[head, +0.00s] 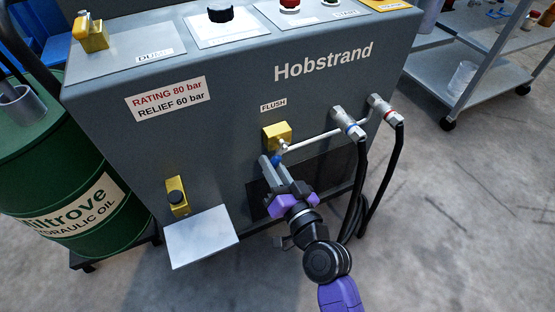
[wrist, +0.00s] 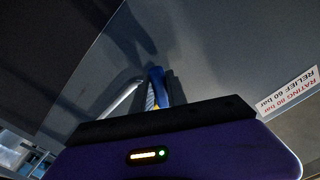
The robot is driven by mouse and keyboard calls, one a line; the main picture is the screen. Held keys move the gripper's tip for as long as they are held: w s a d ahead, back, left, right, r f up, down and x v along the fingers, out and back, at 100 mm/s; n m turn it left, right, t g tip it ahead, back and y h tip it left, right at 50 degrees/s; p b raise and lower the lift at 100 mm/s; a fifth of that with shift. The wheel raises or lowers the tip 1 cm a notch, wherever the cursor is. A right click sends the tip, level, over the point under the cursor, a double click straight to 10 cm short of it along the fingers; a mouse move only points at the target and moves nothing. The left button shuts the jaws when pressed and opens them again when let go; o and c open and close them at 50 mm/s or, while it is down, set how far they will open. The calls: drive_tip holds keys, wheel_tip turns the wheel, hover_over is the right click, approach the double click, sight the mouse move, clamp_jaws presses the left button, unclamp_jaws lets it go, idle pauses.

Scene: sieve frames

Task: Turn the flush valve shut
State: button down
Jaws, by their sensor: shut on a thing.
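The flush valve (head: 277,132) is a yellow block on the front of the grey Hobstrand cabinet, below the FLUSH label (head: 273,106). Its blue lever (head: 276,160) points downward from a light-coloured stem. My gripper (head: 269,168) reaches up from below and is shut on the blue lever. In the wrist view the blue lever (wrist: 155,82) stands between the fingers, just past the dark edge of my gripper. The fingers hide part of the lever, so its exact angle is hard to tell.
A grey shelf plate (head: 201,238) juts out at lower left. A green oil drum (head: 62,165) stands left, a trolley (head: 470,75) right.

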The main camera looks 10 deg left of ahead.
drive_tip(key=m+p, duration=0.1)
drive_tip(key=m, duration=0.1)
drive_tip(key=s+a+r+m+p, duration=0.1)
drive_tip(key=shift+a+r+m, duration=0.1)
drive_tip(key=shift+r+m, duration=0.2)
drive_tip(key=shift+m, duration=0.1)
drive_tip(key=m+p, duration=0.1)
drive_tip(key=r+m+p, duration=0.1)
drive_tip(key=shift+s+a+r+m, duration=0.1)
drive_tip(key=shift+s+a+m, duration=0.1)
drive_tip(key=shift+a+m, duration=0.15)
drive_tip(key=shift+s+a+r+m+p, duration=0.1)
drive_tip(key=shift+r+m+p, duration=0.4)
drive_tip(key=shift+m, duration=0.4)
drive_tip(key=shift+a+r+m+p, duration=0.1)
drive_tip(key=shift+r+m+p, duration=0.15)
drive_tip(key=shift+m+p, duration=0.55)
drive_tip(key=shift+s+r+m+p, duration=0.1)
drive_tip(key=shift+r+m+p, duration=0.4)
drive_tip(key=shift+m, duration=0.45)
drive_tip(key=shift+f, duration=0.1)
drive_tip(key=c, duration=1.3)
unclamp_jaws()
